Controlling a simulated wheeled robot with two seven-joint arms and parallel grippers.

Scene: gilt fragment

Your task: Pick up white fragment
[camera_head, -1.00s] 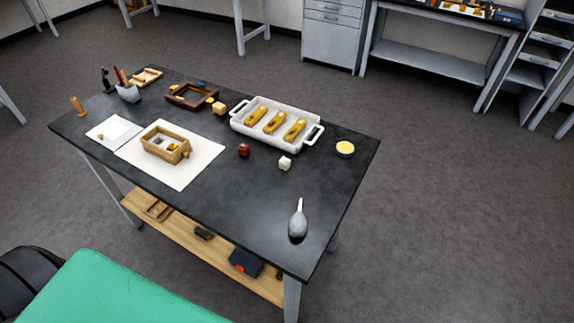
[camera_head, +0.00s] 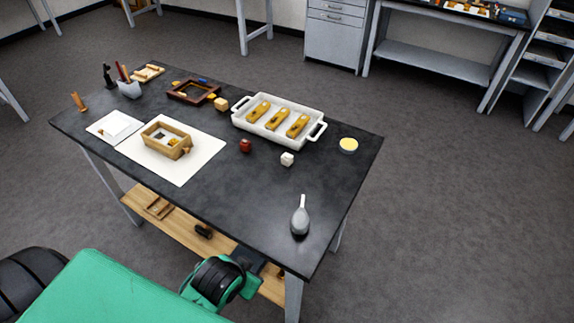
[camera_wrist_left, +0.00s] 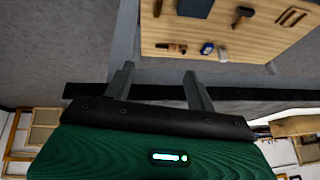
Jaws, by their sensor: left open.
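The white fragment (camera_head: 287,159) is a small pale block lying on the dark table top, right of a dark red block and in front of the white tray's right end. Nothing touches it. My left gripper (camera_wrist_left: 158,88) shows in the left wrist view, with its two grey fingers apart and nothing between them. That view faces the table's wooden lower shelf, and the fragment is not in it. In the head view only a green and black part of my arm shows at the bottom, well away from the fragment. My right gripper is not in view.
The white tray (camera_head: 316,141) holds yellow pieces. Nearby are the dark red block (camera_head: 245,146), a round yellow-topped jar (camera_head: 348,145) and a grey bulb blower (camera_head: 300,219). A wooden box (camera_head: 165,146) stands on a white sheet. The table's front middle is clear.

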